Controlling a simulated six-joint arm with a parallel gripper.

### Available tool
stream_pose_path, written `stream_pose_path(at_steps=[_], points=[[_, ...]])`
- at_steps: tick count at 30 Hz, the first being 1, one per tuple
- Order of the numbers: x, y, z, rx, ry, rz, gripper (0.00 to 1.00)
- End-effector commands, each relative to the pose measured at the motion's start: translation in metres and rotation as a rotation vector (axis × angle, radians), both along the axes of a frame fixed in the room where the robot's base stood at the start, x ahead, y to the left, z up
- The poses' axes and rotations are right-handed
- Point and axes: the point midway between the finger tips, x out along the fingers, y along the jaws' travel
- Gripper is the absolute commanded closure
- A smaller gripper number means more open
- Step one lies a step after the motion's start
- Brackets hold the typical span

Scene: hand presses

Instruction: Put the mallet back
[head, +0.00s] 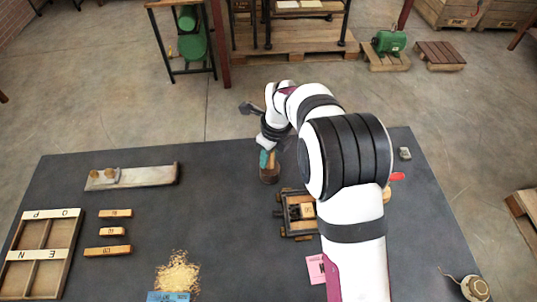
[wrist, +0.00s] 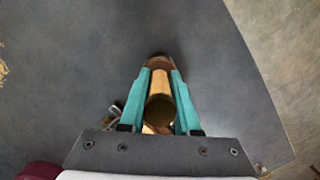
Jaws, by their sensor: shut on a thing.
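My gripper (head: 266,160) is near the back middle of the dark table, pointing down. Its teal fingers are shut on the mallet, whose light wooden handle (wrist: 160,88) shows between them in the wrist view. The handle's round end faces the wrist camera. A darker brown part (wrist: 158,62) shows beyond the fingertips. In the head view the brown part (head: 269,174) is just below the fingers, at or close above the tabletop. I cannot tell whether it is the mallet's head or a holder, or whether it touches the table.
A wooden press (head: 297,213) stands right of the gripper, partly behind my arm. A lettered tray (head: 44,255), several numbered blocks (head: 114,232) and a pale plank with knobs (head: 132,177) lie left. Shavings (head: 178,272) lie in front. The table between plank and gripper is clear.

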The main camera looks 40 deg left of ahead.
Motion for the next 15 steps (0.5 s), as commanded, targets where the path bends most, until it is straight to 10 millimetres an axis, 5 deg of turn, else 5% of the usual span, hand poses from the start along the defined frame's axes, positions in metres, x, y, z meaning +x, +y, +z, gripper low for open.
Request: stream_pose_path(at_steps=[1,2,6,15], points=[[0.0001,0.0000,-0.0014,0.000,0.000,0.000,1.00],[0.0000,-0.0001,-0.0013,0.000,0.000,0.000,0.64],[0.0000,-0.0002,-0.0011,0.000,0.000,0.000,0.39],[0.0001,-0.0001,0.0017,0.000,0.000,0.000,0.39]])
